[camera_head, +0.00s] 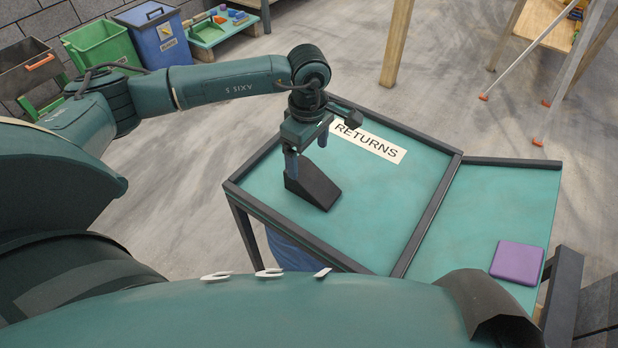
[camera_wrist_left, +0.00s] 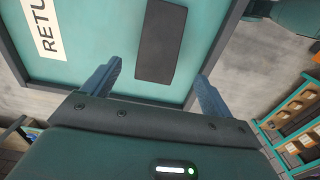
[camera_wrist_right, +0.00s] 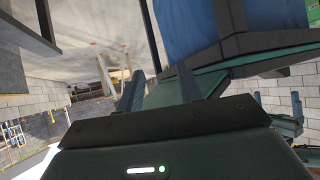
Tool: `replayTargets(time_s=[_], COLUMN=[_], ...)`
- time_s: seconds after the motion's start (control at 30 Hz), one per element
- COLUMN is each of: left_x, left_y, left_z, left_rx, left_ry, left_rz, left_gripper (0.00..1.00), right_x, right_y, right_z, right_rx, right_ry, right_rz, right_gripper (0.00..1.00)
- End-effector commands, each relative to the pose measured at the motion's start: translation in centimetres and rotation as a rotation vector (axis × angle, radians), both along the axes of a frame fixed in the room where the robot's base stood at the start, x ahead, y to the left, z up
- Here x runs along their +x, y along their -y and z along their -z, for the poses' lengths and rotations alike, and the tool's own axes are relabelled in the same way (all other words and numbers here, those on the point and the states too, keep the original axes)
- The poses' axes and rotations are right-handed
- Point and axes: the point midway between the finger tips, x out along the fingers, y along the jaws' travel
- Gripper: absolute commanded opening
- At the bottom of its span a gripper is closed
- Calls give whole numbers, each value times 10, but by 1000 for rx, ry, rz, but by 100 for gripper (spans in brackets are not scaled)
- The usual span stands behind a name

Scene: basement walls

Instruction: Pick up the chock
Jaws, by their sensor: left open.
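The chock (camera_head: 315,187) is a black wedge lying on the green, dark-rimmed table section (camera_head: 390,235) beside the "RETURNS" label (camera_head: 369,142). My left gripper (camera_head: 307,152) is open and empty above the chock, at its upper-left end in the head view. In the left wrist view the chock (camera_wrist_left: 160,42) shows beyond and between the spread fingers (camera_wrist_left: 159,70), with nothing between the tips. My right gripper (camera_wrist_right: 161,73) shows only in its own wrist view, with its fingers apart and nothing seen between them.
A raised dark rim (camera_head: 427,215) separates the returns section from a second green section holding a purple block (camera_head: 517,262). A wooden post (camera_head: 397,40) stands behind. Green (camera_head: 103,47) and blue (camera_head: 160,37) bins stand at the back left. Open floor surrounds the table's far side.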

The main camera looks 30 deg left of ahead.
Motion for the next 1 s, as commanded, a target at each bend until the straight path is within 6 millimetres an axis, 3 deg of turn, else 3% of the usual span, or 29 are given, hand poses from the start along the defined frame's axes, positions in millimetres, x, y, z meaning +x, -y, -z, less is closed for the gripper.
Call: replayTargets(time_s=[0.1,0.37,0.63,0.93,1.0], left_x=[0,0,1,1,1], left_y=[0,1,-1,-1,-1], left_z=[19,38,77,83,83], left_rx=[-1,-3,-2,-4,-3], left_ry=[-3,-2,-2,-1,0], left_rz=[0,0,-1,1,1], left_gripper=[85,85,85,85,81], right_x=[-2,-1,1,2,1], right_y=[3,5,7,7,7], right_z=[3,0,-2,-2,-2], right_rx=[-7,-8,-9,-7,-8], right_ry=[-14,-17,-32,-31,-31], right_rz=[6,16,29,32,31], right_gripper=[36,36,36,36,36])
